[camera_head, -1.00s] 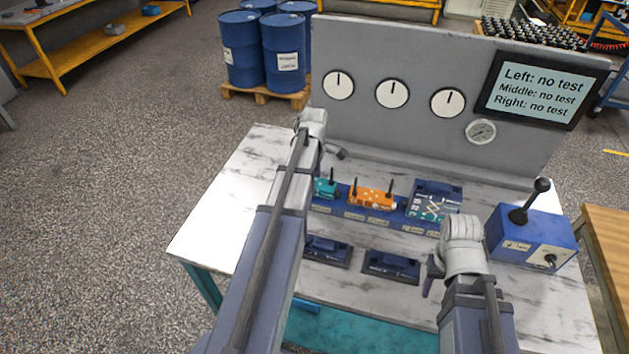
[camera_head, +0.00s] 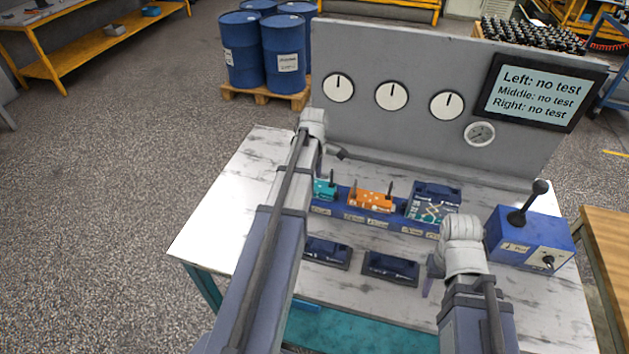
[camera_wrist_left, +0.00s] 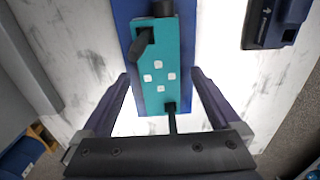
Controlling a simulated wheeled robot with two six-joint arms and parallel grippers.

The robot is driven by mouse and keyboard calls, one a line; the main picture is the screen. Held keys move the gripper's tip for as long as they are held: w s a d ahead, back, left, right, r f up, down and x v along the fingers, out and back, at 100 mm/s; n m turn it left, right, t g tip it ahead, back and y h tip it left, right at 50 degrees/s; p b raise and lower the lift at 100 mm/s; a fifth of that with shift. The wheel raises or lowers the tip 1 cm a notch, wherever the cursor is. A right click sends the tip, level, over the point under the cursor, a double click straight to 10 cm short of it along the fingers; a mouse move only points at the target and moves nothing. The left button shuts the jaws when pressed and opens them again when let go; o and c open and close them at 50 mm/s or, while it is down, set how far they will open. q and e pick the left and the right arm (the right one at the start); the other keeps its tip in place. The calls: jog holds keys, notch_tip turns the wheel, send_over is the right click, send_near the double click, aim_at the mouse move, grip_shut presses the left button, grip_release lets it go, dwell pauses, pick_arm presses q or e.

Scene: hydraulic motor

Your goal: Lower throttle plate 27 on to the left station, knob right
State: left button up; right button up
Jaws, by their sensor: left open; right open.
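A teal plate (camera_head: 325,188) sits on a long blue rack beside an orange plate (camera_head: 372,199). In the left wrist view the teal plate (camera_wrist_left: 160,80) shows white square ports, a dark knob and a dark stem; no number is readable. My left gripper (camera_wrist_left: 161,75) is open over it, one finger on each side; a gap shows at both sides. In the head view my left arm hides this gripper. Dark blue stations (camera_head: 328,252) and (camera_head: 391,267) stand in front of the rack, the left one partly behind my arm. My right gripper (camera_head: 430,284) is open, mostly hidden, near the right one.
A blue unit with a schematic (camera_head: 433,203) stands at the rack's right end. A blue lever box (camera_head: 530,237) is at the right. A grey panel (camera_head: 430,60) with dials rises behind; its screen (camera_head: 541,92) reads "no test" for all three.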

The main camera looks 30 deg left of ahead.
pick_arm(q)
notch_tip(320, 180, up, 7)
jog(key=p, duration=0.6)
jog(key=shift+f, duration=0.1)
